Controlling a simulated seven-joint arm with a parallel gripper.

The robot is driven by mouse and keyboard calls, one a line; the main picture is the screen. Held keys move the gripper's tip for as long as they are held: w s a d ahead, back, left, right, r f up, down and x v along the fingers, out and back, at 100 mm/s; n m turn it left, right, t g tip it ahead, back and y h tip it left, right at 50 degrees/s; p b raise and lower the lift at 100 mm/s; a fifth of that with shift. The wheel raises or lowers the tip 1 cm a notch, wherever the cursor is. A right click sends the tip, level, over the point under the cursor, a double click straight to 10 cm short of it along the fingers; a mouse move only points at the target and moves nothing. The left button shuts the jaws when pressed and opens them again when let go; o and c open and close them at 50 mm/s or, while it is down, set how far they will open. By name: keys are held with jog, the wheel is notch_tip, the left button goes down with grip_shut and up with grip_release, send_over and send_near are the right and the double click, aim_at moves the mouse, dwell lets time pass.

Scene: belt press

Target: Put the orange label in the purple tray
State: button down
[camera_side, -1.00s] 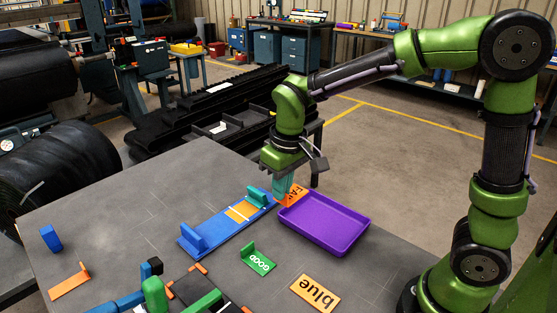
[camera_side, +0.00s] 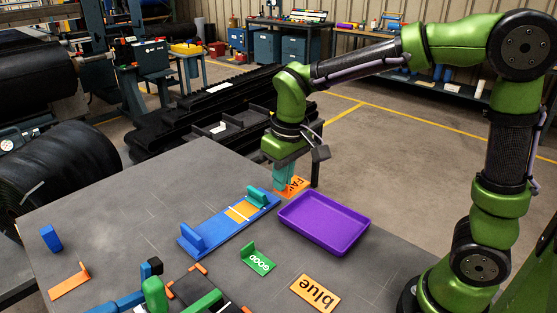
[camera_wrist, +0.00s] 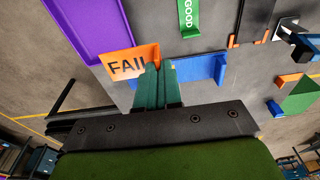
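The orange label (camera_side: 293,187), printed FAIL, is at the back of the table in the side view, just beyond the tray's left corner. It also shows in the wrist view (camera_wrist: 127,62), partly behind the fingers. My gripper (camera_side: 283,184) has its teal fingers close together at the label's edge, shut on it. The fingers also show in the wrist view (camera_wrist: 158,75). The part between them is hidden. The purple tray (camera_side: 324,250) sits empty on the table, to the right of and nearer than the label. Its wall shows in the wrist view (camera_wrist: 122,22).
A blue stand (camera_side: 214,233) with an orange patch lies left of the label. A green GOOD label (camera_side: 257,260) and an orange tile printed "blue" (camera_side: 315,293) lie nearer. A blue block (camera_side: 51,238) and an orange piece (camera_side: 69,283) are at left.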

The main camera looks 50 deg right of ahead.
jog(key=s+d+f+m, duration=0.2)
jog(key=d+f+m, duration=0.2)
jog(key=d+f, duration=0.45)
send_over(311, 227)
jog(key=shift+m+h, duration=0.3)
jog(key=f, duration=0.7)
jog(key=shift+s+f, duration=0.1)
jog(key=shift+s, duration=0.2)
jog(key=shift+f, duration=0.35)
jog(key=c, duration=1.3)
grip_release()
jog(key=shift+f, duration=0.1)
